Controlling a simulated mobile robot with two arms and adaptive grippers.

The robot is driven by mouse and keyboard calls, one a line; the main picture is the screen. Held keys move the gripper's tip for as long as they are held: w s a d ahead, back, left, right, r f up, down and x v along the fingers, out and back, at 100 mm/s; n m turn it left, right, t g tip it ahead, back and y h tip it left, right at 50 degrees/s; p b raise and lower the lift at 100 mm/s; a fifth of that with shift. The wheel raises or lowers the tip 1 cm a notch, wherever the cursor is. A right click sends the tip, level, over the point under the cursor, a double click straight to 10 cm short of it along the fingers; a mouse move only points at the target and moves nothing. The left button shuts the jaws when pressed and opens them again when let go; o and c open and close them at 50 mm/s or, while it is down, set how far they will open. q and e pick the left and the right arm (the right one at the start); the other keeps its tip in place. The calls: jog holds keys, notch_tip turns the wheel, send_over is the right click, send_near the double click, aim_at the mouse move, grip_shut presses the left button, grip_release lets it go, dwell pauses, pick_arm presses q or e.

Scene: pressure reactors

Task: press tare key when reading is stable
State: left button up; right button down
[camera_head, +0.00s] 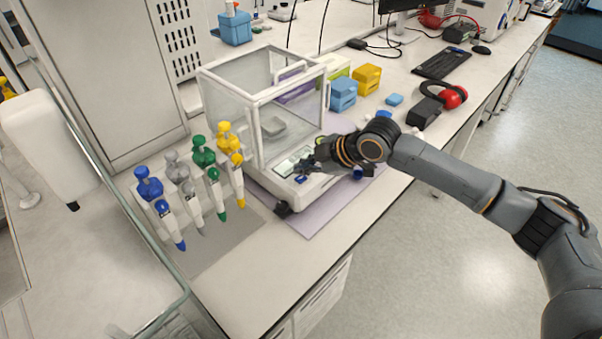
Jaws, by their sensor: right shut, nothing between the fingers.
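An analytical balance with a glass draft shield (262,105) stands on a purple mat (322,217) on the bench. Its weighing pan (273,127) shows inside the glass. The front panel with the display (292,161) faces the bench edge. My right gripper (301,177) is shut and empty, its fingertips at the right part of the front panel. I cannot tell whether they touch it. The tare key and the reading are too small to make out, and the gripper partly covers the panel. My left gripper is not in view.
A rack of several pipettes (193,188) stands close to the left of the balance. Blue (343,93) and yellow (367,78) boxes stand behind it. Red ear muffs (452,97) and a keyboard (443,63) lie farther right. The front bench corner is clear.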

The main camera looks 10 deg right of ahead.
aim_at(304, 179)
jog(key=shift+r, duration=0.1)
notch_tip(304, 179, up, 5)
jog(key=p, duration=0.5)
dwell(0.5)
dwell(0.3)
